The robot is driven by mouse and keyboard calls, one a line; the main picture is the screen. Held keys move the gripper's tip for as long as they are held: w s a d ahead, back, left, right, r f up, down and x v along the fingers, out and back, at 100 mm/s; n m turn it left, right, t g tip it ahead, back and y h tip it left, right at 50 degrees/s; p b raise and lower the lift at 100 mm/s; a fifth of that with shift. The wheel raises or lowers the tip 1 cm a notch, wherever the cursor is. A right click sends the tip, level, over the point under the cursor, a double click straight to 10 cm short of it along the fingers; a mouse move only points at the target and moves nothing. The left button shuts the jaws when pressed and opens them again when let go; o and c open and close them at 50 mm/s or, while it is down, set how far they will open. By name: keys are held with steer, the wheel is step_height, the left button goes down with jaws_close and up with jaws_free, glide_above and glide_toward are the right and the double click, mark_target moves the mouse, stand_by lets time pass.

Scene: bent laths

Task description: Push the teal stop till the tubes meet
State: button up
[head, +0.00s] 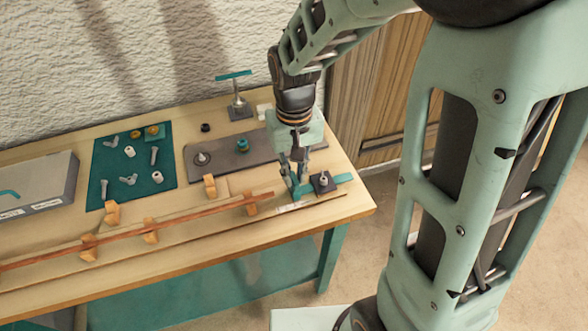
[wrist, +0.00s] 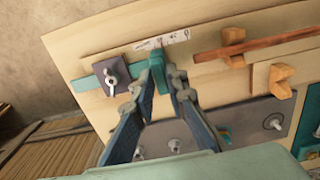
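The teal stop (wrist: 158,68) is an upright block on a teal bar at the right end of the bench in the head view. A dark plate with a wing nut (wrist: 110,82) sits over the bar; it also shows in the head view (head: 323,182). My gripper (wrist: 157,84) is open and lowered, its fingers on either side of the stop; contact is unclear. In the head view my gripper (head: 297,190) hides part of the stop. A long red-brown tube or lath (head: 190,216) lies on wooden blocks. Its near end (wrist: 203,56) is apart from the stop. I cannot make out a second tube.
A white marked scale strip (wrist: 162,40) lies beside the stop. Wooden blocks (head: 151,231) hold the long piece. Behind are a grey plate (head: 222,153), a teal mat (head: 111,160) with small fittings, a grey box (head: 40,183) and a T-handled stand (head: 238,98).

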jaws_close()
steer(key=a, duration=0.2)
steer(key=s+a, duration=0.1)
steer(key=a, duration=0.1)
steer(key=shift+d, duration=0.1)
steer(key=o, duration=0.5)
jaws_free()
steer(key=shift+o, duration=0.2)
steer(key=shift+r, duration=0.15)
